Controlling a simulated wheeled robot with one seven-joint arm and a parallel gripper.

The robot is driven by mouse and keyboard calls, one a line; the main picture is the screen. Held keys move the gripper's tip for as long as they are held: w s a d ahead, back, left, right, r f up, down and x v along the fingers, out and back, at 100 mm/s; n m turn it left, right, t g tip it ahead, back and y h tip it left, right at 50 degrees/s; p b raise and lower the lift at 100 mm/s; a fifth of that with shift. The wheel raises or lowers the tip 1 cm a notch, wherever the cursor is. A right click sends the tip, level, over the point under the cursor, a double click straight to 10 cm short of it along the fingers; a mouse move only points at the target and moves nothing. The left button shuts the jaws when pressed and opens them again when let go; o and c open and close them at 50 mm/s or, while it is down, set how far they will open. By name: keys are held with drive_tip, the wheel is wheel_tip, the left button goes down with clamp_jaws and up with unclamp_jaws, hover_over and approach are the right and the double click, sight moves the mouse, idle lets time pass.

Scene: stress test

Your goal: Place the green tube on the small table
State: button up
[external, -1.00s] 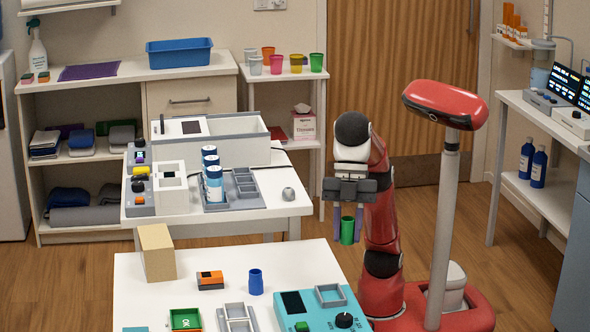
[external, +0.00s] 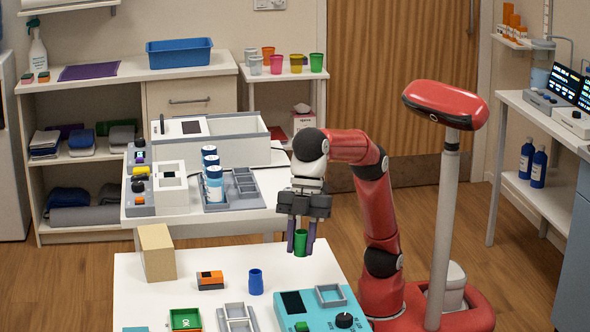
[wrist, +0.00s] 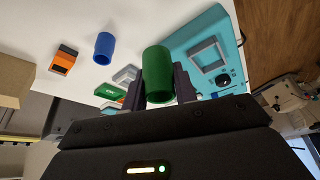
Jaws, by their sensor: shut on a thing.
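My gripper (external: 300,246) is shut on the green tube (external: 300,240), with one dark finger on each side of it. The tube hangs upright in the external view, in front of the back right edge of the near white table (external: 215,262). The wrist view shows the green tube (wrist: 158,68) between the fingers, with the white tabletop (wrist: 130,20) behind it. Its height above the table is hard to tell. A small white table (external: 318,74) with several cups stands at the back; I cannot tell which table is the task's small one.
On the near table are a blue cup (external: 256,282), an orange and black block (external: 210,280), a tan box (external: 157,252), a green tray (external: 185,319), a grey divided tray (external: 236,318) and a teal device (external: 318,308). Bare tabletop lies left of the gripper.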

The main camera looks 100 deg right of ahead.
sight(304, 247)
drive_tip(key=shift+f+b, duration=1.2)
drive_tip(key=shift+f, duration=3.65)
drive_tip(key=shift+f, duration=0.2)
drive_tip(key=o, duration=0.9)
drive_tip(key=shift+o, duration=0.2)
drive_tip(key=shift+f+b, duration=0.1)
drive_tip(key=shift+b, duration=0.3)
drive_tip(key=shift+o, duration=0.4)
drive_tip(key=v, duration=0.2)
drive_tip(key=p+v, duration=0.1)
drive_tip(key=v, duration=0.2)
drive_tip(key=a+v, duration=0.1)
drive_tip(key=v, duration=0.2)
drive_tip(key=shift+w+r+p, duration=0.2)
drive_tip(key=shift+p, duration=0.15)
